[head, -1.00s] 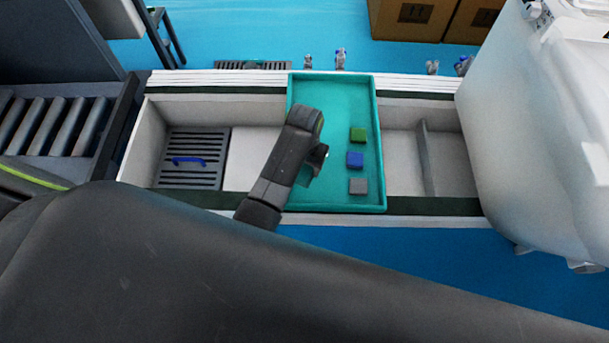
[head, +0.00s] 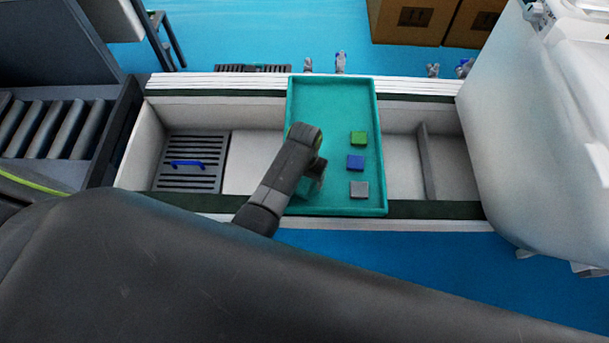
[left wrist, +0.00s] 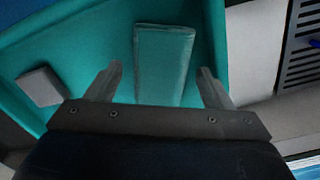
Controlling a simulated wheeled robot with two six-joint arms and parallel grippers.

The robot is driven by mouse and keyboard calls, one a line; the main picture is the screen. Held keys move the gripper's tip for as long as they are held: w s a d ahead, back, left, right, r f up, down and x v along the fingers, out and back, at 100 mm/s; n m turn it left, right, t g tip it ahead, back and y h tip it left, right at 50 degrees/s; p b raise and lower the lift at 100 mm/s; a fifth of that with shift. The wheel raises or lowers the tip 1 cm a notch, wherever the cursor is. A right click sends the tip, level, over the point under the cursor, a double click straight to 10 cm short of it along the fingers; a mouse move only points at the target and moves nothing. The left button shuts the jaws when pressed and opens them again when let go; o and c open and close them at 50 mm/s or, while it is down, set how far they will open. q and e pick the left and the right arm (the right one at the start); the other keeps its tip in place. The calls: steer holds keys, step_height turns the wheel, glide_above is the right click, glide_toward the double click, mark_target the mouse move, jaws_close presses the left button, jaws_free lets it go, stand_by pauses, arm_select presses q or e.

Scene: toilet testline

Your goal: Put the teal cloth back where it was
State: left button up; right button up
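The teal cloth (left wrist: 164,60) is a folded, flat rectangle lying in the teal tray (left wrist: 95,28), close to the tray's own colour. In the left wrist view it shows ahead of and between the fingers of my left gripper (left wrist: 160,75), which is open and empty. Whether the fingers touch the cloth cannot be told. My right gripper is not in view.
A green block (head: 358,138), a blue block (head: 355,162) and a grey block (head: 359,189) stand in a column along the tray's right side. A dark slatted grate (head: 190,178) with a blue handle lies left. A big white body (head: 545,150) stands right. The tray's back half is clear.

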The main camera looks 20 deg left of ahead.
mark_target(304, 179)
arm_select(q)
step_height(304, 179, up, 12)
steer(key=p, duration=0.2)
steer(key=shift+r, duration=0.2)
stand_by(0.3)
stand_by(0.4)
